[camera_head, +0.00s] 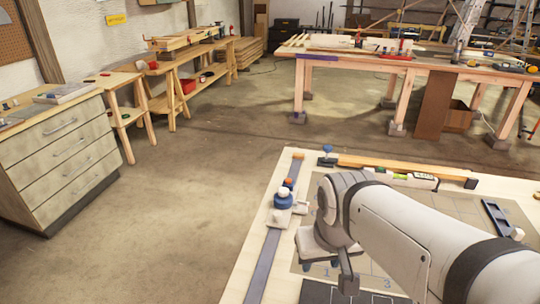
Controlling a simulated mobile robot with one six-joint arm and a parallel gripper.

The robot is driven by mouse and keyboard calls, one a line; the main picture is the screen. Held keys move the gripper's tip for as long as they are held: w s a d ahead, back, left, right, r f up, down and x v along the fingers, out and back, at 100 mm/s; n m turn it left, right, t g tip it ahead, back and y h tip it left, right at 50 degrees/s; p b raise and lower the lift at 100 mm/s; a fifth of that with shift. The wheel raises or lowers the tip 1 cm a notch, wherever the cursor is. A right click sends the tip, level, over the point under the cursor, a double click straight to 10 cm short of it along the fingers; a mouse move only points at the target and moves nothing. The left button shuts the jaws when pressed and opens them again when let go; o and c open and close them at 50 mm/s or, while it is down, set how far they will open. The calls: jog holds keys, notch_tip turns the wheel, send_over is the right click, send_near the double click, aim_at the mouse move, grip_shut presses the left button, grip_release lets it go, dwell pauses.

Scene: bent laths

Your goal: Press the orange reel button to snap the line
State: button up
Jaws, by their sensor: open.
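A blue and white reel-like item (283,199) stands on the left side of the worktable, beside a long grey-blue strip (266,262). A small orange piece (288,183) shows just behind it; I cannot tell whether this is the reel button. Another orange piece (298,155) sits at the far end of the strip. No stretched line can be made out. My gripper (335,268) is open, pointing down over the table, to the right of and nearer than the reel. It is apart from the reel, and my arm hides part of the tabletop.
The worktable (246,276) carries a long wooden bar with an orange edge (378,162), a green level vial (400,177) and a dark blue tool (497,218). A drawer cabinet (62,160) stands at left, and workbenches (300,90) stand behind. The floor between is clear.

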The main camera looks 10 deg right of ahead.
grip_shut()
dwell(1.4)
